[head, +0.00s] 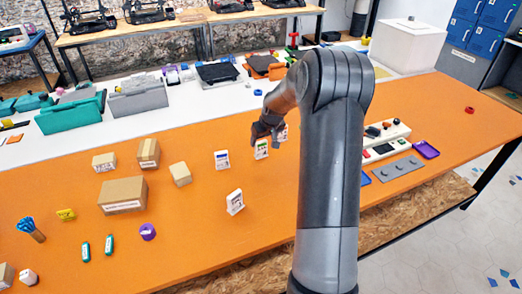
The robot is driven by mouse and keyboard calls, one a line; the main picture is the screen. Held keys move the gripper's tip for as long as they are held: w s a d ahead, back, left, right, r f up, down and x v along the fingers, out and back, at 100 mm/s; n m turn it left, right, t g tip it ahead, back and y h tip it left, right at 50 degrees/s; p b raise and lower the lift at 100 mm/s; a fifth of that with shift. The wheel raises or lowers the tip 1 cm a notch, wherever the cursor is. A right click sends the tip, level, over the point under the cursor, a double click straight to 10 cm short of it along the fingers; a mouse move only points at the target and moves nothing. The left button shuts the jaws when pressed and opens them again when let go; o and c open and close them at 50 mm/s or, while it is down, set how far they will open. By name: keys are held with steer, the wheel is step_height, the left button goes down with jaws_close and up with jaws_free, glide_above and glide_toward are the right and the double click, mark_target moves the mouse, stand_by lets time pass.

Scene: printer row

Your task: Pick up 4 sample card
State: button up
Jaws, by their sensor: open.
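Several small white sample cards stand on the orange table. One card (222,160) is left of my gripper, with a dark label. Another card (235,202) is nearer the front, slightly tilted. A card with a green mark (262,150) stands just below my gripper in the picture. A further card (283,133) shows partly beside my gripper and arm. My gripper (266,138) is open, close to the green-marked card; I cannot tell whether it touches it. The printing on the cards is too small to read.
Cardboard boxes (122,195) stand at the left. A purple tape roll (148,232) and green bottles (109,245) are in front of them. A white tray (386,142) and grey plate (397,169) lie right of my arm. My arm hides the table's middle. The front centre-left is clear.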

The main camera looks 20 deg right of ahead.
mark_target(261, 142)
steer(key=x, duration=0.5)
steer(key=shift+w, duration=0.25)
steer(key=shift+r, duration=0.1)
steer(key=c, duration=1.1)
